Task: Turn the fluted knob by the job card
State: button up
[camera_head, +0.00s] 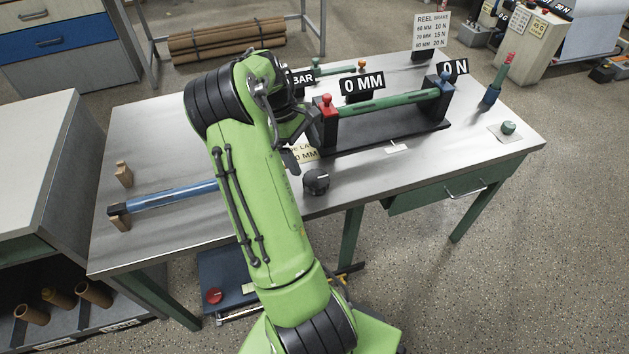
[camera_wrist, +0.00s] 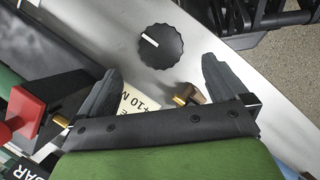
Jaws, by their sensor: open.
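The fluted knob (camera_wrist: 160,46) is black and round, with a white pointer line toward the upper left in the wrist view. In the head view the knob (camera_head: 316,181) stands on the table near its front edge. The card also shows in the head view (camera_head: 306,154), partly covered by my arm. My gripper (camera_wrist: 161,66) is open and empty. Its fingertips are spread to either side below the knob in the wrist view, and I see no contact.
A black stand (camera_head: 390,137) carries a green roller, with a red block (camera_head: 327,106) at its left end. A "0 MM" display (camera_head: 362,86) stands behind. A blue bar (camera_head: 171,196) rests on wooden supports at left. The table (camera_head: 390,180) is bare right of the knob.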

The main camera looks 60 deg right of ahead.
aim_at(315, 178)
jog(key=b+x, duration=0.2)
jog(key=x, duration=0.6)
jog(key=shift+f+b, duration=0.2)
jog(key=shift+b, duration=0.1)
jog(key=c, duration=1)
jog(key=shift+r, duration=0.1)
jog(key=shift+c, duration=0.2)
